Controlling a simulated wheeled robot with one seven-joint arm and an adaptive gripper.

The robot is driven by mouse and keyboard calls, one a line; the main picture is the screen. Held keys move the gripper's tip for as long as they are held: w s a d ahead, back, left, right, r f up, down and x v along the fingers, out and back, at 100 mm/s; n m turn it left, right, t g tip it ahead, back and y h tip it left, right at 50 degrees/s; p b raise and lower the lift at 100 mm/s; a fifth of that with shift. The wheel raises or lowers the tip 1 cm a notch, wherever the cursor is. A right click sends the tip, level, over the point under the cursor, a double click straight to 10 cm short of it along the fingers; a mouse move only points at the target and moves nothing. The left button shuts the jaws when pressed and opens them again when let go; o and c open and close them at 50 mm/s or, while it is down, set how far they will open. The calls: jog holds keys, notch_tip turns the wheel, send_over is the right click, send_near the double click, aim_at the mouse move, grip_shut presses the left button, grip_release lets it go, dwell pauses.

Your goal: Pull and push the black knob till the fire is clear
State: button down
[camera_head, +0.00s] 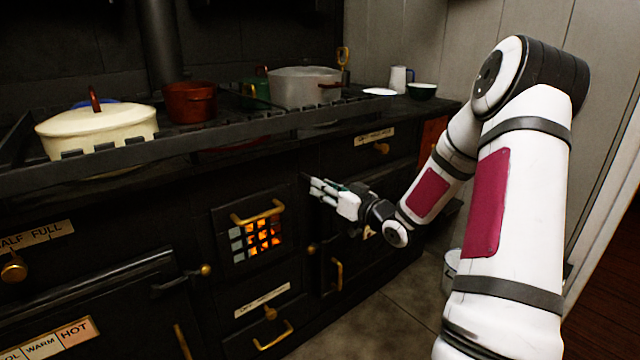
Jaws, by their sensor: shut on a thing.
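My gripper (314,187) reaches from the right to the dark front of the stove, just above and right of the fire door. Its pale fingers are closed on the black knob (304,177), which is mostly hidden by the fingertips and hard to tell from the black stove front. The fire door (222,220) has a brass handle above a small barred window. Orange fire (264,236) glows through most of the window, while the panes at its left edge look grey.
A cream pot (100,130), a red pot (190,103) and a grey pot (300,88) stand on the railed stove top. Brass handles and knobs (271,313) stick out of the stove front. A pail (450,268) stands on the floor beside my arm.

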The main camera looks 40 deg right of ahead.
jog(key=c, duration=1.2)
grip_release()
jog(key=s, duration=1.2)
jog(key=shift+d, duration=0.45)
